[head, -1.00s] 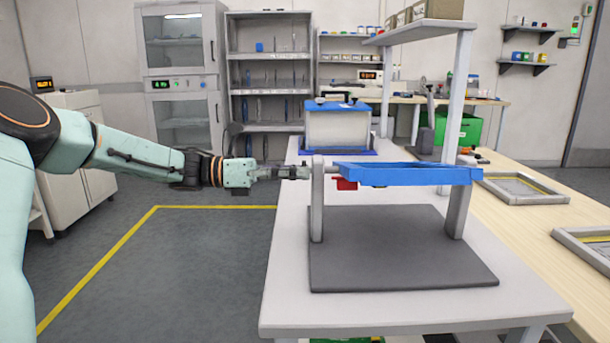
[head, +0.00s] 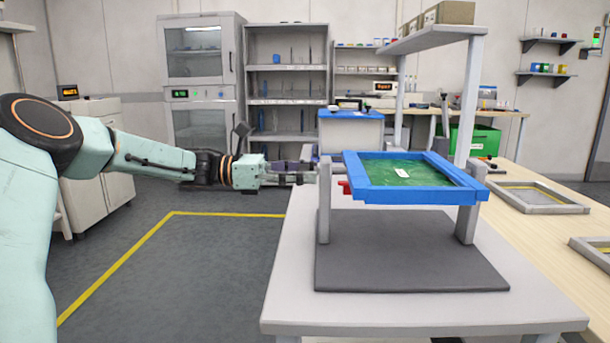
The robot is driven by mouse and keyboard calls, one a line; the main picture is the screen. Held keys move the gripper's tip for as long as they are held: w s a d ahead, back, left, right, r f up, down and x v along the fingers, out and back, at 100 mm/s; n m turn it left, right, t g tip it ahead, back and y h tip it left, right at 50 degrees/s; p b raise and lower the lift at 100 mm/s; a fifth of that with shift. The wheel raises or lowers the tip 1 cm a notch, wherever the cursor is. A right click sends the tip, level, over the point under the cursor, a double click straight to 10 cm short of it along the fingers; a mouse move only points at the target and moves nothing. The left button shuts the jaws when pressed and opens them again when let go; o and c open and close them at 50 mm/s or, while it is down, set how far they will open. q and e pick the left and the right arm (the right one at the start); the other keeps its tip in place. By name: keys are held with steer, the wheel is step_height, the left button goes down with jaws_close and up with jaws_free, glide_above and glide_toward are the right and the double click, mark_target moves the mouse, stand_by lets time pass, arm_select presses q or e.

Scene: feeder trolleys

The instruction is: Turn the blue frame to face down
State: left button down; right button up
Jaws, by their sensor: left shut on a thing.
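The blue frame (head: 415,195) hangs between two grey posts of a stand (head: 410,250) on the white table. It is tilted so that its upper face, with a green board (head: 405,172) and a small white label, shows to me. A small red part (head: 345,188) sits at its left side by the left post. My left gripper (head: 308,172) reaches in from the left and is shut at the left post's top, on what seems to be the frame's pivot end; the exact grip is too small to see. My right gripper is not in view.
The white table (head: 290,290) has bare room around the stand. A blue-lidded box (head: 350,128) stands behind it. A shelf post (head: 468,100) rises behind the frame. Grey trays (head: 540,197) lie on the wooden bench at right. Floor at left is clear.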

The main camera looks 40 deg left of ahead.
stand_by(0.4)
arm_select(q)
steer(key=shift+c, duration=2.2)
jaws_free()
steer(key=v, duration=1.2)
steer(key=x, duration=1.2)
steer(key=shift+a, duration=0.1)
